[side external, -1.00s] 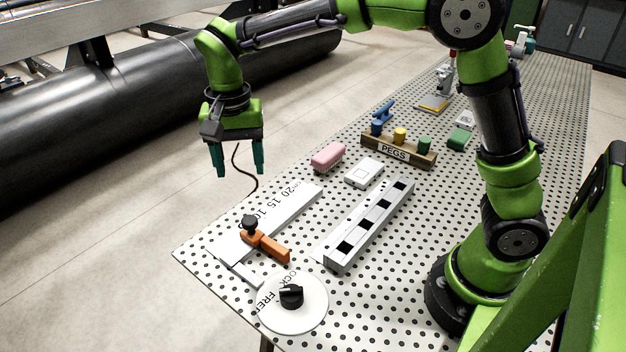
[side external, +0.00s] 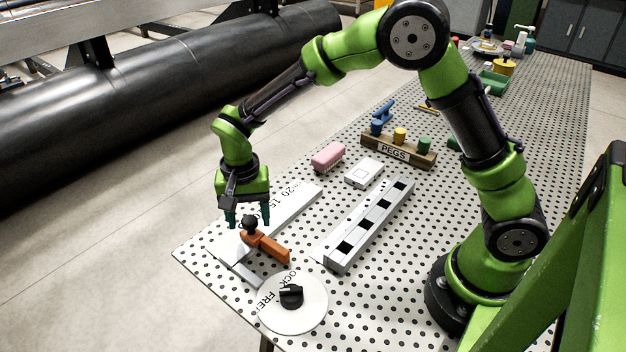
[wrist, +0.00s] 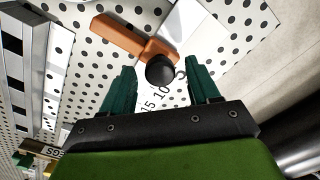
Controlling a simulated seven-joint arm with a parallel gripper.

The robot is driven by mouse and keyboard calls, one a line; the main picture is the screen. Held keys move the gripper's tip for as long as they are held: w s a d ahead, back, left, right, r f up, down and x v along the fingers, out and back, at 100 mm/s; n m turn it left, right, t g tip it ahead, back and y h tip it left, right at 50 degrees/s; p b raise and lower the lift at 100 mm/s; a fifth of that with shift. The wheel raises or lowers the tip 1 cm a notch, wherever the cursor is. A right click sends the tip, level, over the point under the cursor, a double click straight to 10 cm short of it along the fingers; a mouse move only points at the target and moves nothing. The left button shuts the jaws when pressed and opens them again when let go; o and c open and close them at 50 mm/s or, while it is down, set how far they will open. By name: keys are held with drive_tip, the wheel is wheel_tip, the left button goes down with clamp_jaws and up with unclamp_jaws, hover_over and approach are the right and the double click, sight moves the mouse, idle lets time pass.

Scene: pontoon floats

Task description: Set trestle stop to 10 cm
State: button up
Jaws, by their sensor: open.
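The trestle stop is an orange block (side external: 272,249) with a black knob (side external: 249,223), sitting across a white ruler strip (side external: 298,205) marked 20, 15, 10. In the wrist view the orange block (wrist: 133,36) and black knob (wrist: 160,71) lie just beyond my fingers, and the numbers 15 and 10 show between them. My gripper (side external: 248,222) is open above the strip, close to the knob; its teal fingers in the wrist view (wrist: 162,88) stand on either side of the knob's line. Whether they touch the knob I cannot tell. The scale under the block is hidden.
A white dial (side external: 312,312) with a black knob and partly visible lock lettering lies in front. A grey rail with black squares (side external: 362,236) is to the right. A pink block (side external: 328,157), a white box (side external: 363,173) and the PEGS rack (side external: 420,160) stand behind.

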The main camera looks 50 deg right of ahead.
drive_tip(key=shift+c, duration=0.2)
clamp_jaws()
drive_tip(key=d, duration=0.5)
drive_tip(key=shift+r, duration=0.1)
drive_tip(key=shift+o, duration=0.2)
unclamp_jaws()
wheel_tip(320, 180, up, 17)
idle(0.4)
